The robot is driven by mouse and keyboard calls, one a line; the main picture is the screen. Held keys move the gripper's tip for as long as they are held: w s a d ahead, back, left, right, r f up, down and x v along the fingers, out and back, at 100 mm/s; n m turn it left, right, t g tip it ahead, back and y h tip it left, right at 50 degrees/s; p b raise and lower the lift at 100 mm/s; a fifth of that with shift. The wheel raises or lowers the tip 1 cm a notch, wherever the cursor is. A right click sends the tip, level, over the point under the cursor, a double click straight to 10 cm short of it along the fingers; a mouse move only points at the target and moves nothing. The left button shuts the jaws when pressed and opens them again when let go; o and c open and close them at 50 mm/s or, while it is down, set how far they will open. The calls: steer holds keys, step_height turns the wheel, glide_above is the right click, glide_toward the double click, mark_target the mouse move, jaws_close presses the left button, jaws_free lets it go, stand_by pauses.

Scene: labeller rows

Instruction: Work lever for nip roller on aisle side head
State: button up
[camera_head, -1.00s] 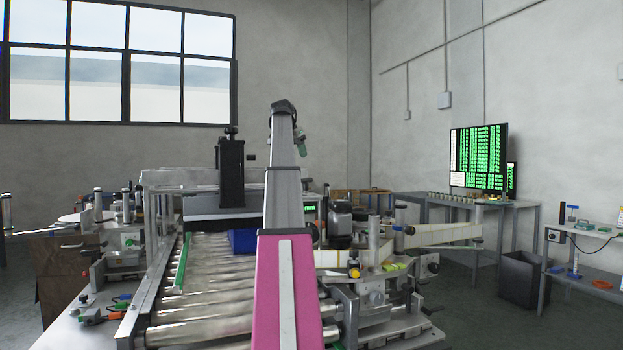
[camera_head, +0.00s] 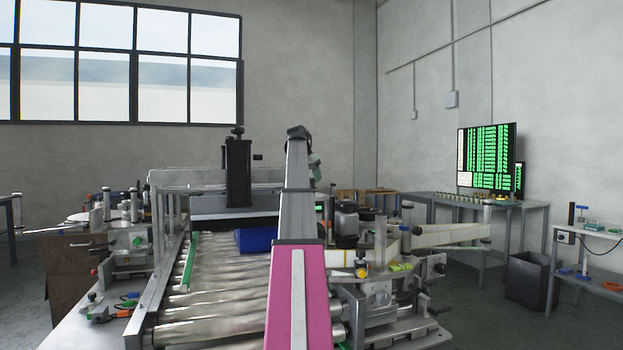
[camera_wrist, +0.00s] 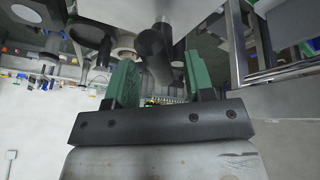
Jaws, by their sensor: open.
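The right-hand labelling head (camera_head: 385,285) stands beside the roller conveyor, with a label web, rollers and small knobs. I cannot pick out its nip roller lever for certain; my arm hides part of the machine. My gripper shows small, with a green finger (camera_head: 315,160), high above the machine. In the wrist view my gripper (camera_wrist: 158,80) has its two green-padded fingers apart. A dark cylinder (camera_wrist: 154,45) shows beyond the gap between them; I cannot tell whether it is part of the head. Nothing is visibly held.
A conveyor of steel rollers (camera_head: 215,305) carries a blue block (camera_head: 257,240). Another labelling head (camera_head: 130,240) stands at left. A black post (camera_head: 237,172) rises over the conveyor. A bench with a green-lit screen (camera_head: 487,157) and a dark bin (camera_head: 528,278) are at right, beyond open floor.

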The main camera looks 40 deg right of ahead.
jaws_close()
steer(key=shift+n, duration=0.4)
steer(key=n+t, duration=0.1)
steer(key=n, duration=0.2)
steer(key=shift+s+t, duration=0.1)
steer(key=shift+t, duration=0.2)
steer(key=n+t+y, duration=0.1)
steer(key=n, duration=0.2)
steer(key=shift+n, duration=0.3)
steer(key=n+t+y, duration=0.1)
steer(key=n, duration=0.2)
steer(key=n+t+y, duration=0.1)
steer(key=n, duration=0.2)
steer(key=shift+n, duration=0.4)
jaws_free()
steer(key=shift+s, duration=0.1)
